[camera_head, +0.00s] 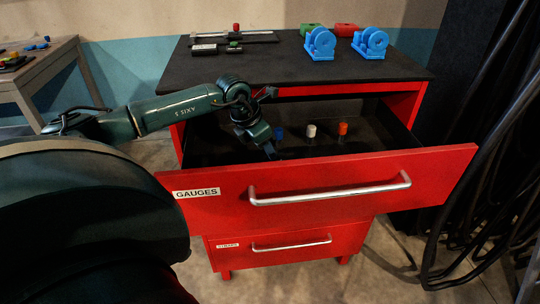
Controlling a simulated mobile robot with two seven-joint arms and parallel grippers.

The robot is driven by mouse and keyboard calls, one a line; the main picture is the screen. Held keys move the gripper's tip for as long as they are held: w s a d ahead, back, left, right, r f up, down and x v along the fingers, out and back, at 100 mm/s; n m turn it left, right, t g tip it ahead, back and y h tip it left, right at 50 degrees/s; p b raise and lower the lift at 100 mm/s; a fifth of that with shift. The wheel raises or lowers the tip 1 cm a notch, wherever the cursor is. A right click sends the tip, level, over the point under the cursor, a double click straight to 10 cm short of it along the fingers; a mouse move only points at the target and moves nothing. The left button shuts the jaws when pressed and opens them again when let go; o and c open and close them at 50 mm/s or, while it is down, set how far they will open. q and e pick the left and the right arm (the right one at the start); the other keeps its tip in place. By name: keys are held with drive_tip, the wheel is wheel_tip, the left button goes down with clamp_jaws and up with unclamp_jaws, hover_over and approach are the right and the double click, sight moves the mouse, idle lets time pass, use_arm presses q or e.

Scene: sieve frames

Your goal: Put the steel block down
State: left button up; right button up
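My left arm reaches in from the left over the cabinet, and its gripper (271,151) points down into the open red drawer (330,188) labelled GAUGES. The gripper tips are small and dark near the drawer's front wall, so I cannot tell whether they are open or shut. I cannot make out a steel block; anything at the tips is too small or hidden by the gripper and the drawer front. My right gripper is not in view.
Inside the drawer stand a blue-topped piece (279,134), a white one (311,131) and an orange one (342,129). The dark cabinet top (270,65) bears blue reels (320,45) and measuring tools (245,37). Black cables (500,140) hang at right. A side table (40,72) stands left.

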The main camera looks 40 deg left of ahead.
use_arm(q)
drive_tip(key=d+v, duration=0.1)
drive_tip(key=v, duration=0.6)
drive_tip(key=shift+a+r+b, duration=0.35)
drive_tip(key=shift+a, duration=0.2)
drive_tip(key=shift+s, duration=0.1)
